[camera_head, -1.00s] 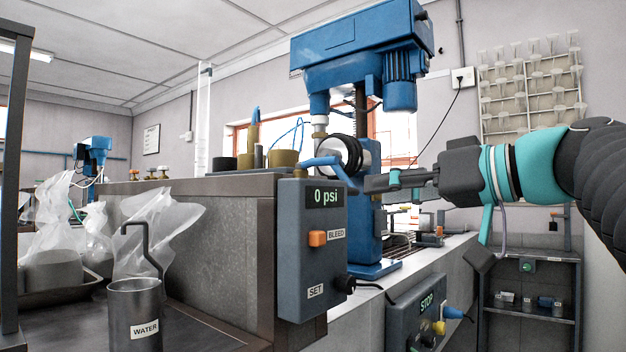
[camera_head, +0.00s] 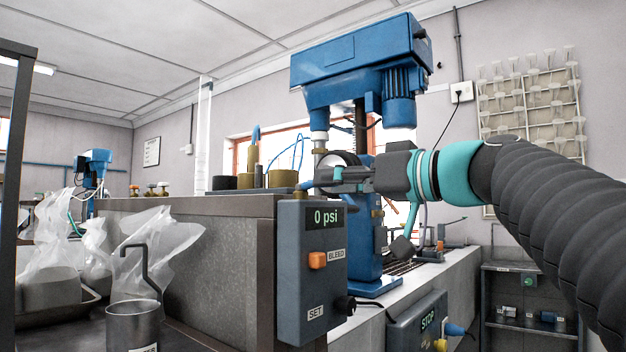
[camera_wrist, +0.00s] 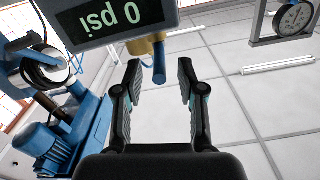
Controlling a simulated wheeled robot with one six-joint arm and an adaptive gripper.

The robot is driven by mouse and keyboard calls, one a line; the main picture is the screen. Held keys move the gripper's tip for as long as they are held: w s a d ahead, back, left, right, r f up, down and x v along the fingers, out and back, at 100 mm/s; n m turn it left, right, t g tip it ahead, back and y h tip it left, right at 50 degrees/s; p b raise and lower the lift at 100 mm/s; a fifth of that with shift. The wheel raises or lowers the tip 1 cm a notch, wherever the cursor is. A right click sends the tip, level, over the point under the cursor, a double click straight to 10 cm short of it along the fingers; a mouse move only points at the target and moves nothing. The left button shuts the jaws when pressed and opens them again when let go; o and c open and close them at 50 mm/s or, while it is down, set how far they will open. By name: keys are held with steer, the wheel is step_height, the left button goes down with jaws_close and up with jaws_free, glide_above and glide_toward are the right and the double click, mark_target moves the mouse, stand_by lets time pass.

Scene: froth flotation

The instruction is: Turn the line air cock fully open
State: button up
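The line air cock shows in the wrist view as a brass body (camera_wrist: 146,46) with a blue lever (camera_wrist: 159,64), at the edge of the pressure box (camera_wrist: 112,18). The wrist picture is upside down, with "0 psi" inverted. My gripper (camera_wrist: 160,82) is open, its two dark fingers apart. The lever's end lies in the picture between the fingertips; I see no contact. In the head view my gripper (camera_head: 328,180) is just above the pressure box (camera_head: 312,270), which reads 0 psi, and largely hides the cock.
The box has an orange BLEED button (camera_head: 317,260) and a black SET knob (camera_head: 346,304). The blue flotation machine (camera_head: 360,65) stands close behind my gripper. A STOP box (camera_head: 415,322) is lower right. A metal mug (camera_head: 134,325) and plastic bags (camera_head: 160,245) are at left.

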steer(key=shift+p+x, duration=0.4)
steer(key=shift+x, duration=2)
jaws_close()
